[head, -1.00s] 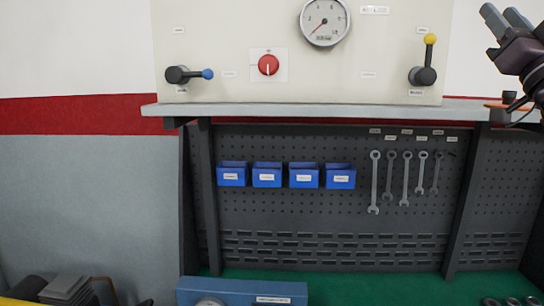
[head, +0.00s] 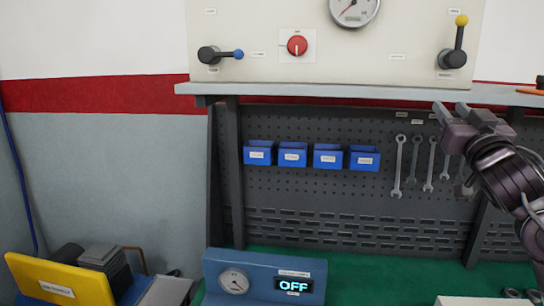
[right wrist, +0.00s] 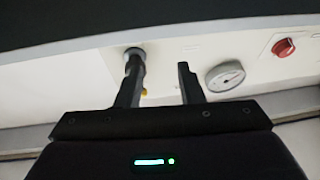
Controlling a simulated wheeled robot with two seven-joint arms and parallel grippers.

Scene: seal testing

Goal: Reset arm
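My right gripper (head: 452,112) is at the right of the head view, in front of the pegboard and the wrenches, below the shelf edge. Its two fingers are apart with nothing between them; the right wrist view shows the same open fingers (right wrist: 160,80). The control panel (head: 260,20) above has a blue-tipped lever (head: 222,54) pointing right, a red knob (head: 297,46), a gauge (head: 354,8) cut by the top edge, and a yellow-tipped lever (head: 456,45) pointing up. My left gripper does not show.
Several blue bins (head: 292,155) and wrenches (head: 399,165) hang on the pegboard (head: 300,200). A blue device (head: 250,272) with a dial and an "OFF" display stands on the green bench top (head: 390,270).

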